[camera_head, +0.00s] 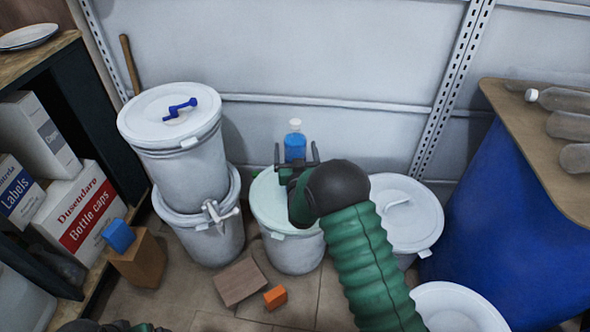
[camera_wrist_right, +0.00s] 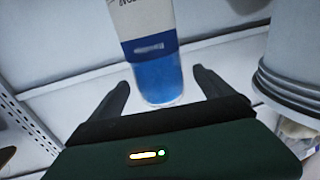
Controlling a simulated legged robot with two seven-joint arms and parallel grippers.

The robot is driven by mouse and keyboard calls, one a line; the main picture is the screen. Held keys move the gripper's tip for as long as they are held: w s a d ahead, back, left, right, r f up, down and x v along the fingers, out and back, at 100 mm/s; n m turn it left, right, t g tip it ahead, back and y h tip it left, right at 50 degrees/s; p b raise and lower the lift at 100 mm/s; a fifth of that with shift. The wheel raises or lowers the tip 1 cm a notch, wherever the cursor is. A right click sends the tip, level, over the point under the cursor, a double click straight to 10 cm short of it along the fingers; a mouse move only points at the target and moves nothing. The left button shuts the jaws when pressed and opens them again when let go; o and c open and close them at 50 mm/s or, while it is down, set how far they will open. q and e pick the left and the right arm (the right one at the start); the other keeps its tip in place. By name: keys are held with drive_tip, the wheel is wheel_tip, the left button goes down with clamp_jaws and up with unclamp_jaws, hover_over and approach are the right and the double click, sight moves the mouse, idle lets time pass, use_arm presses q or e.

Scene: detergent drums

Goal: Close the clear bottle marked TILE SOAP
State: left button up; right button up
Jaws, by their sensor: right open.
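A clear bottle (camera_head: 295,147) of blue liquid with a white cap (camera_head: 295,125) stands upright behind my right gripper, near the back wall, by the pale-lidded drum (camera_head: 270,205). I cannot tell how tightly the cap sits. My right gripper (camera_head: 297,160) is open, its two dark fingers pointing at the bottle. In the right wrist view the bottle (camera_wrist_right: 158,75) shows between the finger directions, with a white label and blue band; its top is cut off and the lettering is only partly seen. Only a dark sliver of my left arm shows at the bottom left.
Stacked white drums (camera_head: 180,150) stand left of the gripper, and another lidded drum (camera_head: 408,210) stands right. A blue barrel (camera_head: 515,230) with a wooden top holding clear bottles is at far right. Wooden and orange blocks (camera_head: 275,297) lie on the floor.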

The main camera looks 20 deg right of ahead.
drive_tip(key=x, duration=0.2)
drive_tip(key=shift+w+d+f, duration=0.1)
drive_tip(key=shift+w, duration=0.15)
clamp_jaws()
drive_tip(key=shift+r, duration=0.2)
idle(0.4)
